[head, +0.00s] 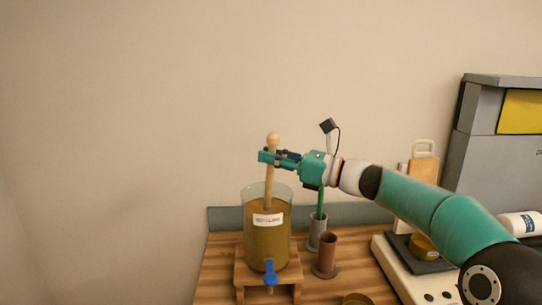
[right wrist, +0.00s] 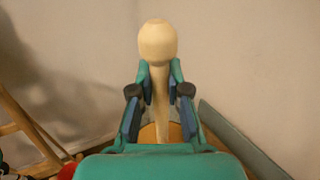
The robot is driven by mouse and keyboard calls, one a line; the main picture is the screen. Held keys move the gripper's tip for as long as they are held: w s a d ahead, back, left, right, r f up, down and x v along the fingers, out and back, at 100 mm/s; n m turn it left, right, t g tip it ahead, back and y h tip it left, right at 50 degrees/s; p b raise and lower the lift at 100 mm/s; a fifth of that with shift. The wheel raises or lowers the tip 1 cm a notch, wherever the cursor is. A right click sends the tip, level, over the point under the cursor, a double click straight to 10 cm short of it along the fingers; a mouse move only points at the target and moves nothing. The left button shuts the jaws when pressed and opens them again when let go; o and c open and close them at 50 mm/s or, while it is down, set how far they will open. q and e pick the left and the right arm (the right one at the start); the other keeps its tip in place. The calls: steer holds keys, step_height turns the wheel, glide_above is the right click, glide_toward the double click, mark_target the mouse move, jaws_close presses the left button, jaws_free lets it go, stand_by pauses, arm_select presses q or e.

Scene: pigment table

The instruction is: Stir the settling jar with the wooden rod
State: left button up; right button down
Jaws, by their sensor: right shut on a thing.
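The settling jar (head: 267,243) is a clear cylinder of cloudy brown liquid with a white label and a blue tap (head: 271,268) low on its front. It stands on a wooden stand (head: 240,272). The wooden rod (head: 270,180) is pale with a round knob on top and stands nearly upright, its lower part inside the jar. My right gripper (head: 270,157) is shut on the rod just below the knob, above the jar's rim. In the right wrist view the rod (right wrist: 158,80) sits between the two fingers (right wrist: 157,95). The rod's lower end is hidden in the liquid. My left gripper is out of view.
A brown cup (head: 326,256) and a grey holder (head: 317,232) with a green upright item stand right of the jar. A white appliance (head: 392,272) and a grey cabinet (head: 490,150) are farther right. The wall left of the jar is bare.

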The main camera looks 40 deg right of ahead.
steer(key=shift+r, duration=0.1)
stand_by(0.3)
steer(key=r+p, duration=0.8)
steer(key=r, duration=0.1)
steer(key=s+r+p, duration=0.1)
steer(key=r+p, duration=0.3)
steer(key=r, duration=0.1)
steer(key=shift+d+p, duration=0.35)
steer(key=shift+p, duration=0.05)
steer(key=shift+s+r, duration=0.1)
steer(key=shift+r, duration=0.15)
steer(key=shift+s+r, duration=0.1)
steer(key=shift+r, duration=0.7)
